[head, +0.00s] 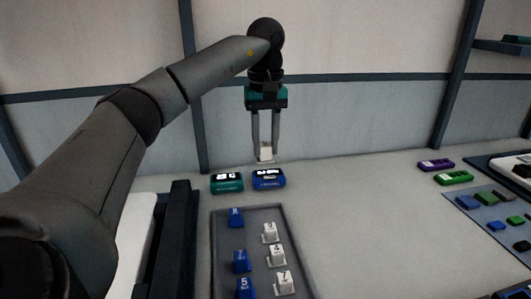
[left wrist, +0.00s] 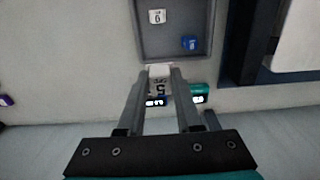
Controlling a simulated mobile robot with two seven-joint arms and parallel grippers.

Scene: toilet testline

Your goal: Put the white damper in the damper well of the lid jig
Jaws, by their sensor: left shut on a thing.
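My left gripper (head: 265,150) is shut on a white damper (head: 266,157) and holds it raised above the far part of the bench. In the left wrist view the held white damper (left wrist: 159,82) sits between the two fingertips, with a dark number, perhaps 5, on its face. The tray (head: 222,240) nearer to me holds several other blocks: white dampers (head: 270,236) in the right column and blue ones (head: 236,217) in the left column. I cannot clearly make out the lid jig or its damper well. My right gripper is not in view.
A teal device (head: 226,183) and a blue device (head: 268,180) with lit displays stand behind the tray. A dark frame (head: 176,235) beside a white panel (head: 134,240) is at the left. Purple (head: 436,165) and green (head: 453,177) devices lie at the right. The middle bench is clear.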

